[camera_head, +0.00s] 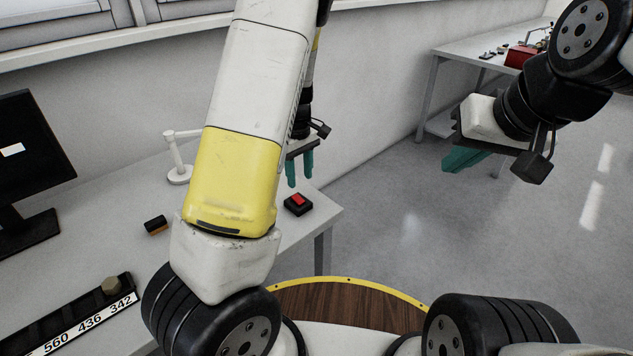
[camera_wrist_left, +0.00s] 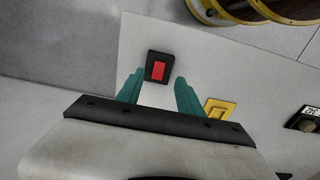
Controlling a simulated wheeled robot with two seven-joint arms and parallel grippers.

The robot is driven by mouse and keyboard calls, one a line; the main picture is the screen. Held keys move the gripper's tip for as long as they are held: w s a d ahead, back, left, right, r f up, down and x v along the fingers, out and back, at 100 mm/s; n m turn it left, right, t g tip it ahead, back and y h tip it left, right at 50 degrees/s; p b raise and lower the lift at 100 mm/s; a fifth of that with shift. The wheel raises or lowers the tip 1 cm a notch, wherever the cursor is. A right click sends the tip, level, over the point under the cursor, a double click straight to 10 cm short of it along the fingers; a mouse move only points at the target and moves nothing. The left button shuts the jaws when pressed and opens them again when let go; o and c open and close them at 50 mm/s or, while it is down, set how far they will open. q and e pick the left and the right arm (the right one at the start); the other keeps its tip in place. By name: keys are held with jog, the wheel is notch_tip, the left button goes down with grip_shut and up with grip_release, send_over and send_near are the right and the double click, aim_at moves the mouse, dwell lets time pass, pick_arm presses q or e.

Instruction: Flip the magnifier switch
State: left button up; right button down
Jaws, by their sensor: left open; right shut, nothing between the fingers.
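A red rocker switch on a black base (camera_head: 297,204) sits near the right corner of the white desk. In the left wrist view the red switch (camera_wrist_left: 158,69) lies just beyond and between the fingertips. A white magnifier stand (camera_head: 178,172) stands on the desk, partly hidden behind my left arm. My left gripper (camera_head: 300,180) is open and empty, its teal fingers pointing down above the desk near the switch; it also shows in the left wrist view (camera_wrist_left: 158,90). My right gripper (camera_head: 463,160) is shut and empty, out over the floor to the right.
A yellow plate (camera_wrist_left: 220,109) lies near the switch in the left wrist view. A second table (camera_head: 470,50) stands far right, with open floor between.

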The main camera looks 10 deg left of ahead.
aim_at(301, 202)
pick_arm(q)
notch_tip(301, 202, down, 8)
jog(key=shift+f, duration=0.1)
dwell(0.4)
jog(key=shift+w, duration=0.1)
grip_shut()
